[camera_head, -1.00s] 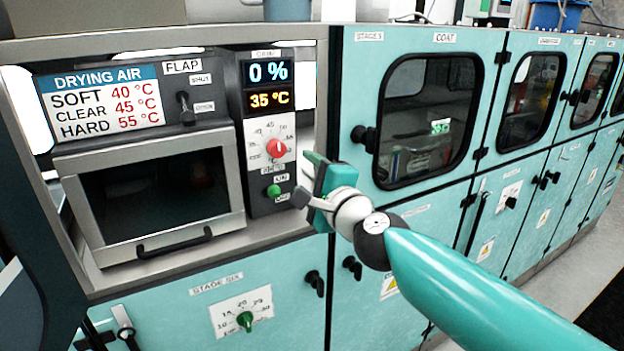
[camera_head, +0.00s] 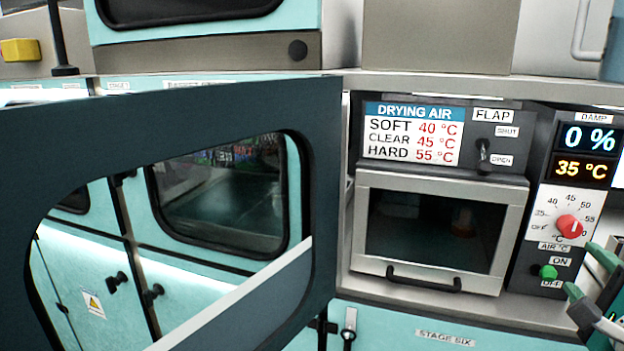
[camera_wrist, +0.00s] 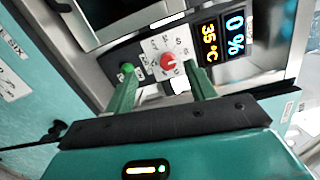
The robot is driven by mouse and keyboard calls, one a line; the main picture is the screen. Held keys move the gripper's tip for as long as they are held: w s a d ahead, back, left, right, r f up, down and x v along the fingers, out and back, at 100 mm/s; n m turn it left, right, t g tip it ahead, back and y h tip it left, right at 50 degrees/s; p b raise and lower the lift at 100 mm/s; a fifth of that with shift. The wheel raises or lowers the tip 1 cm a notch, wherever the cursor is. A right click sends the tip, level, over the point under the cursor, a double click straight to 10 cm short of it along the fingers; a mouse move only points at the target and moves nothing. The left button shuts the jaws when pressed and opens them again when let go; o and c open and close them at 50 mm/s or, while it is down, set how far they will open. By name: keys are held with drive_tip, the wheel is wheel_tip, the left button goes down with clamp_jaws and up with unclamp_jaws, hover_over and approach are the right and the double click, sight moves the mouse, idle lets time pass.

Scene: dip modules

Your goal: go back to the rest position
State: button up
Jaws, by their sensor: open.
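My gripper (camera_head: 585,272) is at the right edge of the head view, in front of the control panel, with its fingers apart and empty. The wrist view shows both green fingers (camera_wrist: 160,78) spread, with nothing between them in their grip. Beyond the fingers are the red dial (camera_wrist: 168,61) and the green switch (camera_wrist: 127,68). The red dial also shows in the head view (camera_head: 569,226), with the green switch (camera_head: 548,272) below it. The displays (camera_head: 586,138) read 0 % and 35 °C. Most of my arm is outside the head view.
A dark-framed door (camera_head: 322,190) with a window opening stands open across the left foreground. Teal cabinets (camera_head: 205,265) show through it. The small oven-like door (camera_head: 510,235) is shut. The flap lever (camera_head: 483,155) sits above it, beside the drying air sign (camera_head: 410,140).

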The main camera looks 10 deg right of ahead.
drive_tip(key=w+a+f+n+g+y, duration=0.2)
drive_tip(key=w+a+f+n+y, duration=0.15)
drive_tip(key=a+n, duration=0.5)
drive_tip(key=w+a+f+n+g+y, duration=0.1)
drive_tip(key=w+a+f+n+y, duration=0.35)
drive_tip(key=a, duration=0.75)
drive_tip(key=s+a+f+n+g, duration=0.4)
drive_tip(key=a+f+n+g, duration=0.3)
drive_tip(key=a+n, duration=0.3)
drive_tip(key=shift+s+f+n, duration=0.3)
drive_tip(key=shift+f+n, duration=0.4)
drive_tip(key=shift+n, duration=0.1)
